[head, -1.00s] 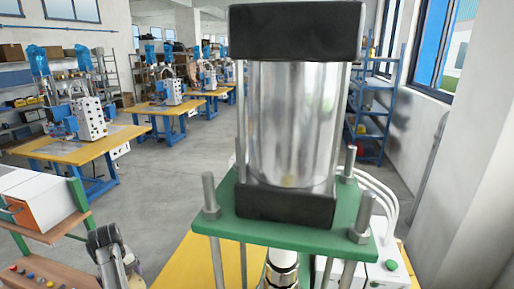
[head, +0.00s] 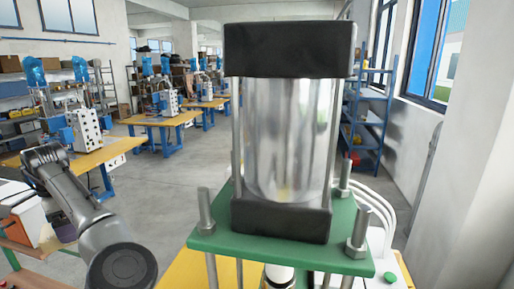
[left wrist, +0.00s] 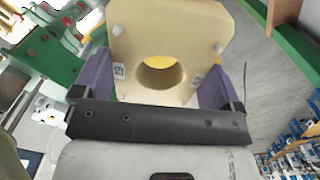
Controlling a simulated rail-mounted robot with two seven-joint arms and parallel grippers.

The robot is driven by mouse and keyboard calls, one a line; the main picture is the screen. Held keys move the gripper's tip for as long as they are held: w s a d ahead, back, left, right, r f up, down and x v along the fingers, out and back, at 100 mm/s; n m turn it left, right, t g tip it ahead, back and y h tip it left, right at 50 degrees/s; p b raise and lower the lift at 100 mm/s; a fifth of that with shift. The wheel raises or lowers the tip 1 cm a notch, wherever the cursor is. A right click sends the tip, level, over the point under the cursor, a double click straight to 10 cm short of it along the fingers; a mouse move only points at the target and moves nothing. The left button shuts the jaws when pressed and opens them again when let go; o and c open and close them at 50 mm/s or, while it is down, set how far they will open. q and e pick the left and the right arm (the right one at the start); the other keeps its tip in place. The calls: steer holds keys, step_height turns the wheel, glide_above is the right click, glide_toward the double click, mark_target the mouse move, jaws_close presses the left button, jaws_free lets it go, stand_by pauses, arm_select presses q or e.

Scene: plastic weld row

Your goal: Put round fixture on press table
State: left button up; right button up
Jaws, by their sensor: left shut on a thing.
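The round fixture (left wrist: 205,35) is a beige block with a round hole through it. It fills the upper middle of the left wrist view. My left gripper (left wrist: 157,76) is shut on it, with a purple finger on each side. Yellow shows through the hole. The press table (head: 183,272) is the yellow top at the bottom of the head view, under the press with its green plate (head: 215,238) and clear cylinder (head: 288,135). My left arm shows at the left of the head view, but I cannot make out the fixture there. My right gripper is not in view.
The press's upright bolts and green plate stand close in the middle of the head view. A green control button (head: 390,279) is at the lower right. More yellow worktables (head: 160,119) with machines stand behind. A blue shelf (head: 367,120) is by the wall. Grey floor is open between.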

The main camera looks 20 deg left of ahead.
arm_select(q)
steer(key=s+a+r+n, duration=0.2)
steer(key=s+r+n, duration=0.3)
steer(key=s+r, duration=0.65)
steer(key=s+a+r+n, duration=0.2)
steer(key=s+r+n, duration=0.4)
steer(key=s+r, duration=0.55)
steer(key=s+d+n, duration=0.3)
steer(key=s+n, duration=0.2)
steer(key=s, duration=1.9)
steer(key=s+d+f+n, duration=0.3)
steer(key=s+d+f, duration=0.35)
steer(key=f, duration=0.35)
steer(key=s+d+f+n, duration=0.4)
steer(key=s+d+f, duration=0.3)
steer(key=f, duration=0.4)
step_height(320, 180, up, 16)
steer(key=a+p, duration=0.1)
steer(key=p, duration=1.5)
steer(key=shift+s+a+f+m, duration=0.2)
steer(key=shift+a+m, duration=0.1)
steer(key=shift+a, duration=0.1)
